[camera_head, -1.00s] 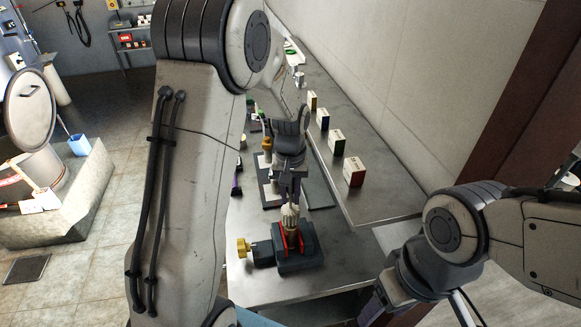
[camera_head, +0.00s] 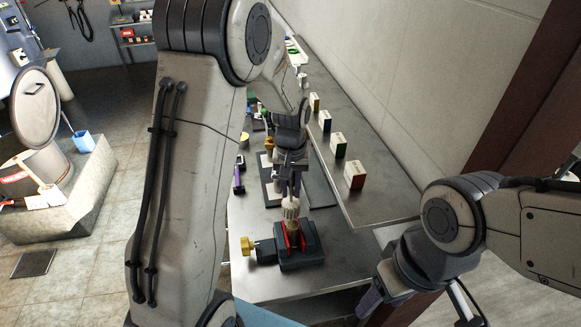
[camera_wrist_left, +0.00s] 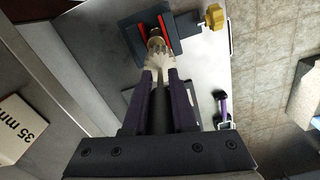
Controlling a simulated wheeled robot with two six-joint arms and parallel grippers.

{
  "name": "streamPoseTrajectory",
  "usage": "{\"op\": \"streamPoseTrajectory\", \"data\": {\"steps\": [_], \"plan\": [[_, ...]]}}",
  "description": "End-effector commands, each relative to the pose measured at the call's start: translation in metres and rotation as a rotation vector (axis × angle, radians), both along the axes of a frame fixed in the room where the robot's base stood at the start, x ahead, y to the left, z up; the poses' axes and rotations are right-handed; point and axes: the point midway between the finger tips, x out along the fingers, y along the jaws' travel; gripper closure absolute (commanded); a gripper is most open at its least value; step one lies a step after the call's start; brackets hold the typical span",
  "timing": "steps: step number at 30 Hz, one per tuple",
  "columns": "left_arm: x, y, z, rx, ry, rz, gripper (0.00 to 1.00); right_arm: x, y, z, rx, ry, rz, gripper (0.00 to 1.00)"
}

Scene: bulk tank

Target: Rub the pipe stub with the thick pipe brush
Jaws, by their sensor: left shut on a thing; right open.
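My left gripper (camera_head: 290,187) is shut on the thin handle of the thick pipe brush (camera_head: 290,208), which has a pale bristle head pointing down. The pipe stub (camera_head: 292,229), brownish, stands upright in a dark vise (camera_head: 302,262) with red jaws. The brush head is right at the stub's top end; in the left wrist view the brush (camera_wrist_left: 159,60) overlaps the stub (camera_wrist_left: 155,41), and I cannot tell how deep it sits. My right gripper (camera_head: 371,300) is open and empty, low and right of the bench, partly hidden by its own wrist.
The vise has a yellow knob (camera_head: 247,246) on its left. A purple-handled tool (camera_head: 239,178) lies on the metal bench (camera_head: 245,212) farther back. Several small boxes (camera_head: 355,175) stand along the raised ledge by the wall. The bench front is clear.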

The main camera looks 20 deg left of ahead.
Motion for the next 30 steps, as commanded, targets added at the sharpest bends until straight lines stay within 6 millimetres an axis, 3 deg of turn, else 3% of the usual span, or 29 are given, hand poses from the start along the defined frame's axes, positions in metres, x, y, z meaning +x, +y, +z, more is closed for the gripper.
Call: {"op": "streamPoseTrajectory", "data": {"steps": [15,30], "plan": [[0.001,-0.001,0.050,0.000,-0.001,-0.002,1.00,0.000,0.000,0.043,-0.001,0.001,0.003,0.39],[0.001,-0.002,0.052,0.000,0.000,-0.002,1.00,0.000,0.000,0.045,-0.001,0.001,0.002,0.39]]}}
